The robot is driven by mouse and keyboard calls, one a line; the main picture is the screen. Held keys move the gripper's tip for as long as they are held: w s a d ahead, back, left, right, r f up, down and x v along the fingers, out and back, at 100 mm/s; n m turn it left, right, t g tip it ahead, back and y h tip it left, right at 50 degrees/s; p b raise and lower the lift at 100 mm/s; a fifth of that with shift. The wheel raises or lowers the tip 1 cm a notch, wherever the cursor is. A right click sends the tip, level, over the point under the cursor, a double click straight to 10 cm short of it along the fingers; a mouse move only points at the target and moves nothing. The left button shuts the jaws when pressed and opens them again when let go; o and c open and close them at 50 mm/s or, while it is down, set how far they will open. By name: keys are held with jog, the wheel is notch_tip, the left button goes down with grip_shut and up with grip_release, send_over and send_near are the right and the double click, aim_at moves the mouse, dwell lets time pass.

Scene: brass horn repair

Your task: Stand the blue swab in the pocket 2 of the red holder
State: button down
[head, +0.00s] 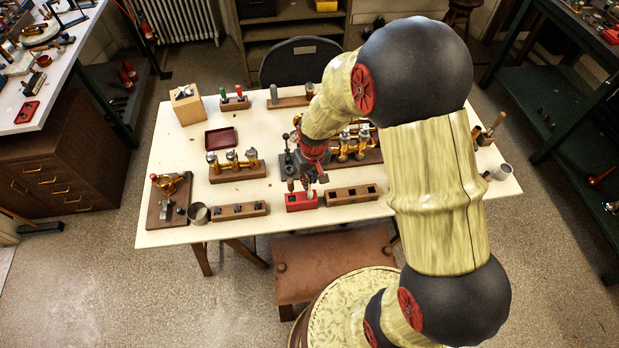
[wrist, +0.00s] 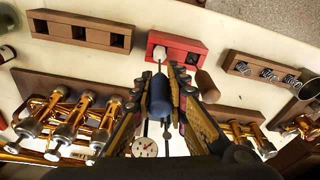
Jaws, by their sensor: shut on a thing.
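The red holder (head: 301,203) stands near the front edge of the table; it also shows in the wrist view (wrist: 180,42). My gripper (wrist: 161,88) is shut on the blue swab (wrist: 160,98) and is just above the holder. A thin rod runs from the swab's blue handle to a pale tip at the holder's left part in the wrist view. I cannot tell whether the tip is inside a pocket or above it. A dark pocket opening shows to its right. A brown wooden handle (wrist: 207,87) stands up by the holder, close beside my right finger; it also shows in the head view (head: 290,185).
A brown block with square pockets (head: 352,195) lies right of the holder, and a block with dark pieces (head: 240,210) lies left. Brass valve sets stand behind, at left (head: 235,165) and behind my arm. A dark red tray (head: 221,138) is farther back.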

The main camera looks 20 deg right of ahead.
aim_at(310, 190)
jog(key=shift+f+b, duration=0.95)
jog(key=shift+f, duration=0.65)
jog(key=c, duration=1.7)
grip_release()
jog(key=r, duration=0.4)
jog(key=s+r, duration=0.1)
jog(key=r, duration=0.7)
jog(key=shift+s, duration=0.2)
jog(key=s+r+t, duration=0.1)
jog(key=s+r, duration=0.5)
jog(key=r, duration=0.1)
jog(key=s+r+t, duration=0.1)
jog(key=s+r, duration=0.5)
jog(key=r, duration=0.1)
jog(key=s+r+t, duration=0.2)
jog(key=s+r, duration=0.4)
jog(key=r, duration=0.1)
jog(key=shift+s+m, duration=0.25)
jog(key=shift+m, duration=0.15)
